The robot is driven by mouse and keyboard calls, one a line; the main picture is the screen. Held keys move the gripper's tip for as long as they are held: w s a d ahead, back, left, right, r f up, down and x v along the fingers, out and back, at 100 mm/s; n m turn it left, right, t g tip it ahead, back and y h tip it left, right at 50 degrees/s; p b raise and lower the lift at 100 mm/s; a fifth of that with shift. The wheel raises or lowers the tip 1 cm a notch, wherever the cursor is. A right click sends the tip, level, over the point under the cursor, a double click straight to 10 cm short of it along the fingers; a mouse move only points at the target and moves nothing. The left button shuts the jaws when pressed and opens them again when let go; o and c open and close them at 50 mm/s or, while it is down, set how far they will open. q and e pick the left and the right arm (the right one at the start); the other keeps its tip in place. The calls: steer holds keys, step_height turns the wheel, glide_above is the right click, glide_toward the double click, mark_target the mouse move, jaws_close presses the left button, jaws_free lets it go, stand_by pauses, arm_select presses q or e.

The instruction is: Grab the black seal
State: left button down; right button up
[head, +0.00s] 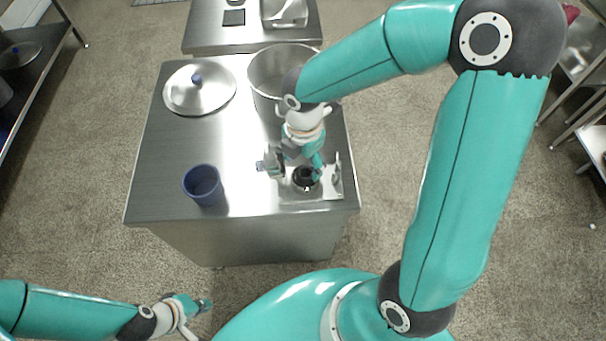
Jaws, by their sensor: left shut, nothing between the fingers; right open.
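The black seal (305,179) appears as a small dark ring at the front right of the steel table, on a metal mill part (318,192). My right gripper (306,164) points down from above, open, with its fingers close over the dark ring. I cannot tell whether they touch it, and the gripper hides part of it. My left gripper (207,305) is shut and empty, low at the bottom left, in front of the table and away from the seal.
The steel table (160,150) also carries a blue cup (203,186), a round lid (200,92) with a blue knob and a large steel pot (262,75) behind my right gripper. A second table (215,38) stands behind. The table's middle is clear.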

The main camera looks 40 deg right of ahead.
mark_target(305, 172)
steer(key=f, duration=0.4)
steer(key=shift+w+d+f, duration=0.1)
steer(key=shift+d+f, duration=0.05)
steer(key=shift+d, duration=0.1)
steer(key=c, duration=1)
